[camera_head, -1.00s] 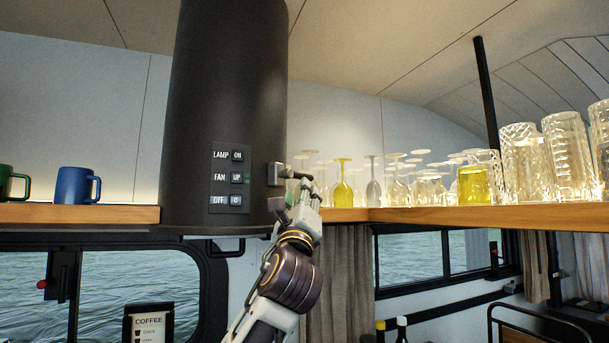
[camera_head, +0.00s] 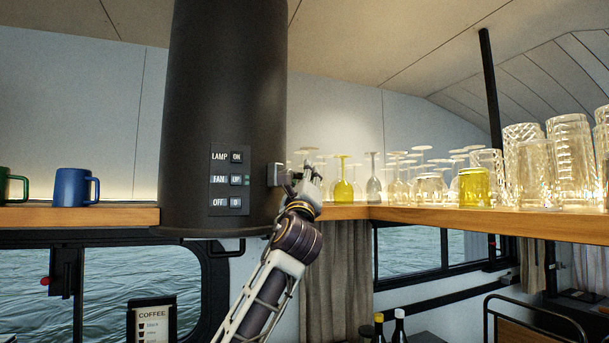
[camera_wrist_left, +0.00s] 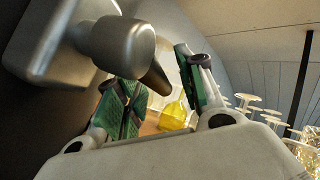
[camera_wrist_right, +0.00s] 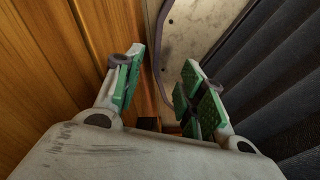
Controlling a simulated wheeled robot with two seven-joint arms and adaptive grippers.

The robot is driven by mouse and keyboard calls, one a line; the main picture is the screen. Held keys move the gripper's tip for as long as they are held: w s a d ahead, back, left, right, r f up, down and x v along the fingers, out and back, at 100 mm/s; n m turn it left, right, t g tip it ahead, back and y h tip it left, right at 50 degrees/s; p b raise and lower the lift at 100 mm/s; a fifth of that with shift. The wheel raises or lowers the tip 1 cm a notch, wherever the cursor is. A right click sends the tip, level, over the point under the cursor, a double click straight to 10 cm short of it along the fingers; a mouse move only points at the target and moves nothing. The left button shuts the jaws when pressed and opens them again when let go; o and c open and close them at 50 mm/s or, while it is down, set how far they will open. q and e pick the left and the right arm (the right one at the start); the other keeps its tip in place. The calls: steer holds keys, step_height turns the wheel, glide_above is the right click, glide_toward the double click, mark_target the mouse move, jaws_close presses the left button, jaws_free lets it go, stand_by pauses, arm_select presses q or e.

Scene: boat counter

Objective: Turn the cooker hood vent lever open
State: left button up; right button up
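The dark cylindrical cooker hood (camera_head: 222,110) hangs at the centre-left of the head view. Its vent lever has a square mount (camera_head: 274,175) on the hood's right side. In the left wrist view the lever (camera_wrist_left: 122,42) is a metal hub with a dark tapered handle reaching down and right. My left gripper (camera_head: 310,182) is at the lever, and its fingers partly hide the handle in the head view. Its green-padded fingers are open, with the handle's end between or just above them; contact is unclear. My right gripper (camera_wrist_right: 163,72) is open and empty, outside the head view.
A wooden shelf (camera_head: 440,217) right of the hood carries many glasses, some near my left gripper. A blue mug (camera_head: 74,186) stands on the left shelf. A button panel (camera_head: 229,180) is on the hood. Wooden boards (camera_wrist_right: 50,80) and dark pleated fabric (camera_wrist_right: 275,85) flank my right gripper.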

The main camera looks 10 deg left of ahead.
arm_select(q)
steer(key=shift+w, duration=0.15)
jaws_close()
stand_by(0.6)
